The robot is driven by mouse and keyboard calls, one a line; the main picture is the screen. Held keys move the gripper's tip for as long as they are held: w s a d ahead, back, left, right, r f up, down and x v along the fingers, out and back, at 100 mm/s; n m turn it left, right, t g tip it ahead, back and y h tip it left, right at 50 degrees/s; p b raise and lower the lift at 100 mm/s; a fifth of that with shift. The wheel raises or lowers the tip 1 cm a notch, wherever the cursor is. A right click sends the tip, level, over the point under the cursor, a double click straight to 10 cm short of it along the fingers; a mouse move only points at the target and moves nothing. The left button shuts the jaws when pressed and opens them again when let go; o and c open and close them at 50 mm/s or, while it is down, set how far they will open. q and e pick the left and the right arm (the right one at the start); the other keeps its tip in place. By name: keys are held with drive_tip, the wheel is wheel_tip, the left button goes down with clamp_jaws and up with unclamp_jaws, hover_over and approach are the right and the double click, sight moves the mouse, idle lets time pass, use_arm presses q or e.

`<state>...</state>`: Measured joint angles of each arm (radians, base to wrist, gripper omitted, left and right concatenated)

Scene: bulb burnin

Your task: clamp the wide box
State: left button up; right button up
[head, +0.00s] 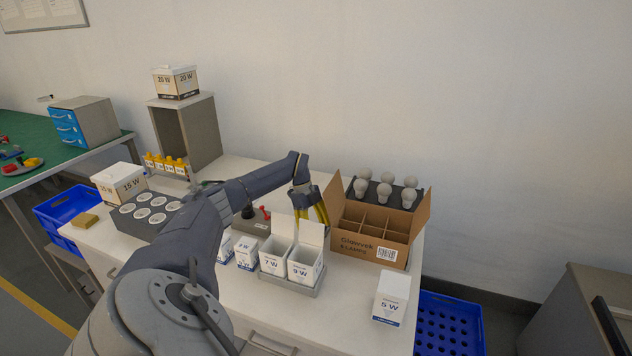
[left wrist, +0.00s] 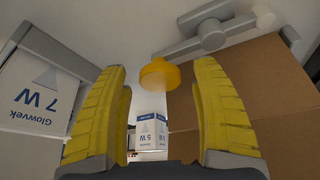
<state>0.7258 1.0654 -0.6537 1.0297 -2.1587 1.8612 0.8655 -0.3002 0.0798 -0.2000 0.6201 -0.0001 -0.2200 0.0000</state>
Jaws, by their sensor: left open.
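A wide, open brown carton (head: 372,250) with dividers stands on the white table, its printed front and barcode facing me. My left gripper (head: 321,214), with yellow fingers, is at the carton's left side, behind the small white boxes. In the left wrist view the left gripper (left wrist: 161,68) is open, with nothing held. Brown cardboard (left wrist: 262,95) is beside its right finger and a white 7 W box (left wrist: 32,92) beside its left. An orange round piece (left wrist: 158,75) shows between the fingers, near a grey bar (left wrist: 205,38). A red-handled device (head: 265,212) stands left of the gripper, partly hidden.
White 7 W (head: 271,263) and 9 W (head: 303,266) boxes stand in a grey holder. A white 5 W box (head: 389,300) is at the front right. Grey bulbs (head: 385,189) stand behind the carton. A grey tray (head: 150,208) is at left; a blue crate (head: 447,322) is right of the table.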

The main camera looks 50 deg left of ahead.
use_arm(q)
clamp_jaws()
idle(0.5)
drive_tip(key=shift+s, duration=0.1)
